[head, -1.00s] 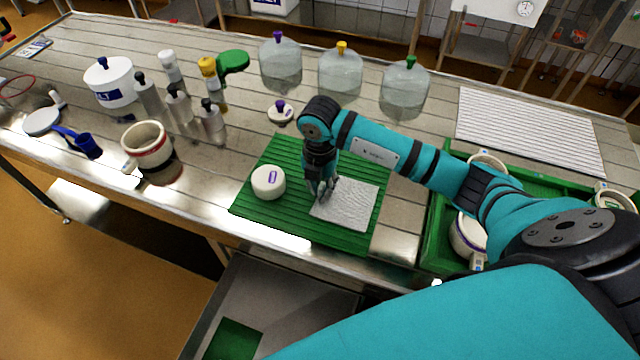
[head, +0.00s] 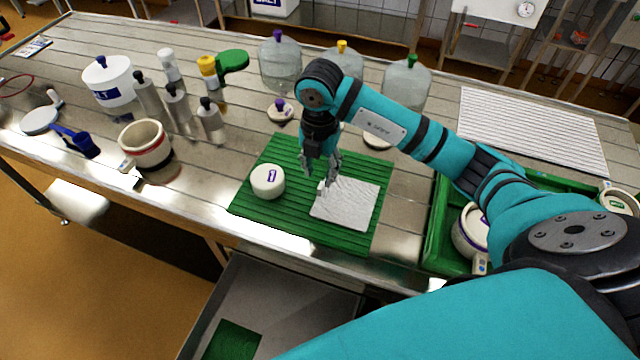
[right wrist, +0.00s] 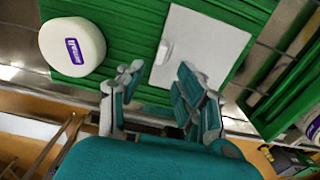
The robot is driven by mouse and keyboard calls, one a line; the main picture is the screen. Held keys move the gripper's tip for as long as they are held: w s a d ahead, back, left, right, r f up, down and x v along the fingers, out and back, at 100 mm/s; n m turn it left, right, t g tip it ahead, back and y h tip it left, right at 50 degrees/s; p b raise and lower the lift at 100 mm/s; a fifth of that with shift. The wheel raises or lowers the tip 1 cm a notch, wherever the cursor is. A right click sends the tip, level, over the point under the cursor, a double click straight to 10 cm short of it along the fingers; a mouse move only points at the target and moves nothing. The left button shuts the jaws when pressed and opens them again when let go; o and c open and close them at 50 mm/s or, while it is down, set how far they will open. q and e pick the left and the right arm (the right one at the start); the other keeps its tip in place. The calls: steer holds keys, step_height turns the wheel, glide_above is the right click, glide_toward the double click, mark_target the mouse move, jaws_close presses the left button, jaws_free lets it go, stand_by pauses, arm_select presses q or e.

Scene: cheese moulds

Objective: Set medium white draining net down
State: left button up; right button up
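The white draining net (head: 348,207) is a square sheet lying on the green ribbed mat (head: 282,222). It also shows in the right wrist view (right wrist: 205,45), with a small pale tab near its left edge. My right gripper (head: 321,174) is above the net's upper left part, fingers pointing down. In the right wrist view its two fingers (right wrist: 160,74) are spread apart with nothing between them. A round white cheese mould with a purple label (head: 267,181) stands on the mat, left of the net. My left gripper is out of view.
A green tray (head: 434,232) with moulds stands to the right of the mat. A banded white pot (head: 146,138), grey bottles (head: 210,122) and clear jars (head: 280,62) stand left and behind. A white ribbed sheet (head: 530,128) lies at back right.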

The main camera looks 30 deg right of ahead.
step_height(320, 180, up, 6)
steer(key=shift+f, duration=0.15)
stand_by(0.6)
